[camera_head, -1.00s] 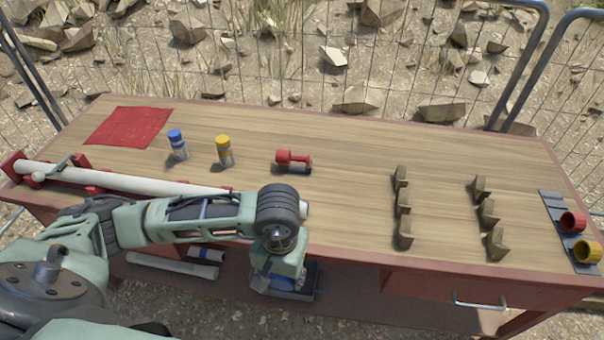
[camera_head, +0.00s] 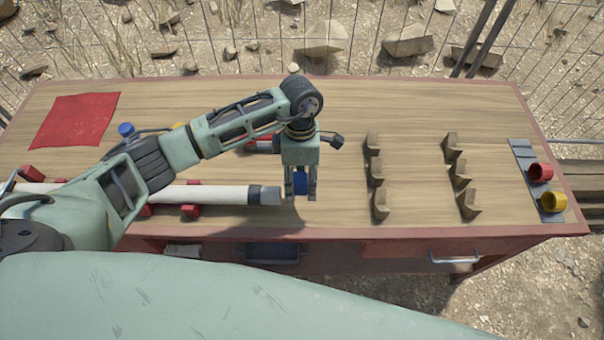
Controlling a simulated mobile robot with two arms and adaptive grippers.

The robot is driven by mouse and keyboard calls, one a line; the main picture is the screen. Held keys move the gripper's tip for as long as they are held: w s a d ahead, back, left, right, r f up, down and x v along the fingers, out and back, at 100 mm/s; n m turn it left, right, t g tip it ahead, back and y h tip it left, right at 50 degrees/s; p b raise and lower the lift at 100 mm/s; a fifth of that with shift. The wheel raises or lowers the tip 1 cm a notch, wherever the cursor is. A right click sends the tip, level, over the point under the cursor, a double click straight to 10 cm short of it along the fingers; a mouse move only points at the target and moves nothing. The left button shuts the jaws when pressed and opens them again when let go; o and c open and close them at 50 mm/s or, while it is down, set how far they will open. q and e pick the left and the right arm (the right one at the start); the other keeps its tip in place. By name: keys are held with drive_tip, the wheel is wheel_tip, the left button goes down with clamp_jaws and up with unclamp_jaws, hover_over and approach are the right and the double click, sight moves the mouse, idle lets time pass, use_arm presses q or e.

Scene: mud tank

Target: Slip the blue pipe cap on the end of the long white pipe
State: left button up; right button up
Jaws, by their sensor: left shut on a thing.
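The long white pipe (camera_head: 222,195) lies level along the front of the bench in red clamps (camera_head: 190,210). Its right end has a dark grey band and a paler tip. My left gripper (camera_head: 301,192) points down just right of that end. It is shut on the blue pipe cap (camera_head: 300,181), which shows between the fingers at about the pipe's height. A small gap seems to lie between the cap and the pipe tip; the cap's opening is hidden. My right gripper is not in view.
Brown wooden blocks (camera_head: 381,204) stand in two rows right of the gripper. A red cap (camera_head: 540,172) and a yellow cap (camera_head: 553,202) sit on a grey strip (camera_head: 522,154). A red cloth (camera_head: 75,121) lies far left.

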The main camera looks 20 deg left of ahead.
use_arm(q)
drive_tip(key=shift+s+f, duration=0.1)
drive_tip(key=shift+f, duration=0.25)
drive_tip(key=shift+f+b, duration=0.3)
drive_tip(key=shift+f, duration=0.05)
drive_tip(key=f+b, duration=0.1)
drive_tip(key=f, duration=0.1)
drive_tip(key=a+f+b, duration=0.1)
drive_tip(key=f, duration=0.1)
drive_tip(key=shift+f+b, duration=0.1)
drive_tip(key=shift+b, duration=0.2)
drive_tip(key=shift+s+a+f+b, duration=0.1)
drive_tip(key=shift+a+f+b, duration=0.05)
drive_tip(key=shift+f+b, duration=0.25)
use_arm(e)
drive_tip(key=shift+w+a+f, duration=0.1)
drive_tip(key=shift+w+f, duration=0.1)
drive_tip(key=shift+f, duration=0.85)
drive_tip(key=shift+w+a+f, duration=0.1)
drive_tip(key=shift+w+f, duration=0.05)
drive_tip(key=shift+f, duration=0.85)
use_arm(q)
drive_tip(key=shift+f+b, duration=0.1)
drive_tip(key=shift+b, duration=0.35)
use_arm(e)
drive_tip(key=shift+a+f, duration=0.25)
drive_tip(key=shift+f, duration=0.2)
use_arm(q)
drive_tip(key=shift+a, duration=0.1)
